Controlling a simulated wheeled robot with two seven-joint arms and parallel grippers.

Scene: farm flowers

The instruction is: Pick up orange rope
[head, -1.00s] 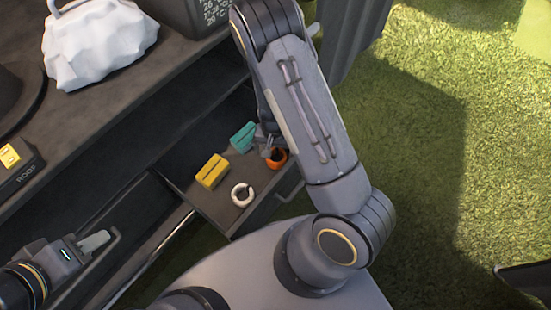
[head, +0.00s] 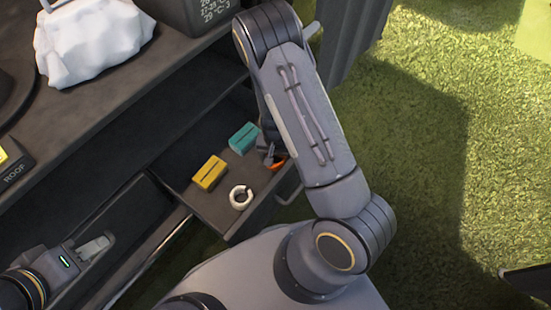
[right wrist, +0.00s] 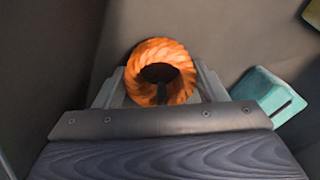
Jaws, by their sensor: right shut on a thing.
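The orange rope (head: 278,161) is a small coiled ring at the right side of the open drawer, partly hidden behind my right gripper and arm in the head view. My right gripper (head: 270,155) is shut on it. In the right wrist view the ring (right wrist: 150,49) shows whole between the two grey fingers (right wrist: 161,92), its hole facing the camera. Whether it touches the drawer floor is unclear. My left gripper (head: 98,246) is at the lower left, away from the rope; its finger gap is not clear.
The drawer (head: 222,215) also holds a teal block (head: 243,137), a yellow block (head: 209,173) and a white ring (head: 240,197). The teal block (right wrist: 268,95) lies right of the fingers in the wrist view. A white sack (head: 90,40) stands on the bench above.

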